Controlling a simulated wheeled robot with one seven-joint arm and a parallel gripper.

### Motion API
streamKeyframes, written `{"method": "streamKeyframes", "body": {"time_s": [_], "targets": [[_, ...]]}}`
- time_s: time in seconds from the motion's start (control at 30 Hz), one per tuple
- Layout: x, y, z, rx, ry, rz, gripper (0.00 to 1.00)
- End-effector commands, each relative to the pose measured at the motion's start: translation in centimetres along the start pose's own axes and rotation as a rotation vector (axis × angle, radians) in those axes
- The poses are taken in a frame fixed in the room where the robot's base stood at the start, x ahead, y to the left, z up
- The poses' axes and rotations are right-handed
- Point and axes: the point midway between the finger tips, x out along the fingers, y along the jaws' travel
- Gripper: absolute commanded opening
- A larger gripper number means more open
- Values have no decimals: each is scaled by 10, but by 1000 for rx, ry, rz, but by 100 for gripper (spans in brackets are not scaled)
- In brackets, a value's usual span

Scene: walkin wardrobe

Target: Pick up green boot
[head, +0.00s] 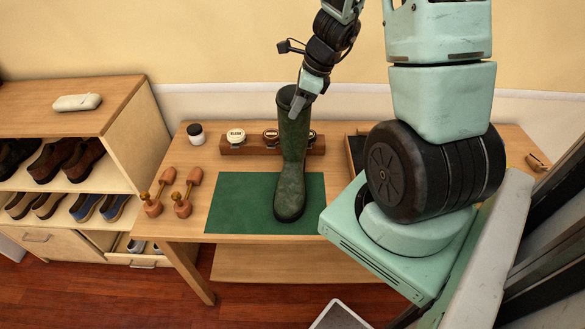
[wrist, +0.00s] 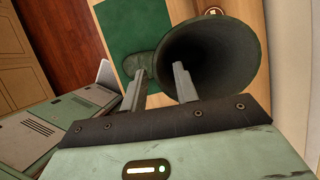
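The green boot (head: 291,165) stands upright on the dark green mat (head: 236,207) on the wooden bench, its toe toward the front. My gripper (head: 299,108) is at the top of the boot shaft, pointing down. In the wrist view the boot's dark round opening (wrist: 222,55) faces the camera. My gripper's fingers (wrist: 160,76) are apart, with the near wall of the shaft between them: one finger outside, the other over or inside the opening. I cannot tell whether either touches the wall.
Behind the boot is a wooden holder (head: 250,149) with several round tins. A dark-lidded jar (head: 196,134) and two wooden shoe trees (head: 182,205) are to the left. A shoe shelf (head: 125,135) stands at far left. A tray (head: 355,150) is right of the boot.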

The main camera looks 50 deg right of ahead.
Motion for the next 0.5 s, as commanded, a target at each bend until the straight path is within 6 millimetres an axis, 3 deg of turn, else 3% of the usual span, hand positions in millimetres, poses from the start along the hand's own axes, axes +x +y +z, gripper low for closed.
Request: {"method": "streamKeyframes", "body": {"time_s": [0.1, 0.33, 0.37, 0.47, 0.5], "targets": [[10, 0, 0, 1, 0, 1, 30], [11, 0, 0, 0, 0, -1, 30], [11, 0, 0, 0, 0, -1, 27], [11, 0, 0, 0, 0, -1, 0], [11, 0, 0, 0, 0, -1, 0]]}}
